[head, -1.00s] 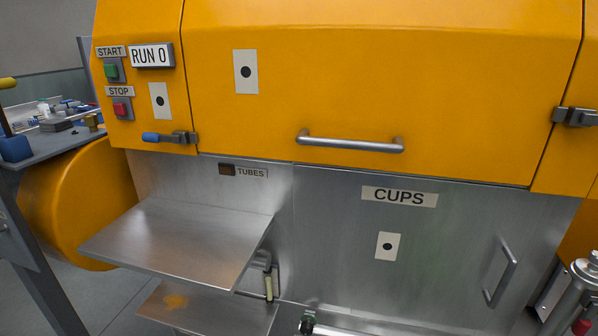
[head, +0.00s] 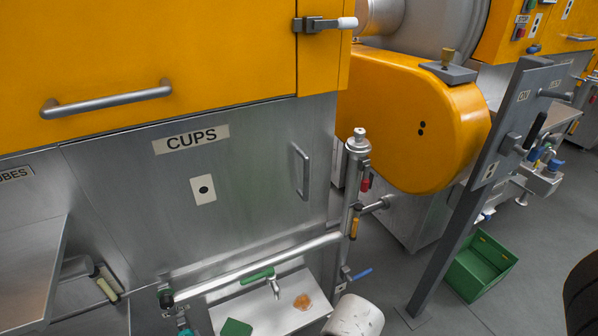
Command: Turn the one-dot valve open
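A one-dot plate (head: 203,189) is on the steel CUPS door (head: 110,210). Beside and below this door are several small coloured handles: a green one (head: 258,275) on the pipe above the steel tray, a blue one (head: 357,273) low at the right, a red one (head: 365,184) and an orange one (head: 355,228) on the upright pipe. I see no dots on these handles, so I cannot tell which is the one-dot valve or how it is set. My gripper is not in view.
A two-dot mark is on the rounded yellow cover (head: 410,115) to the right. A grey post (head: 470,205) with a lever panel stands before it. A green crate (head: 480,265) and a white bucket (head: 354,318) are low down.

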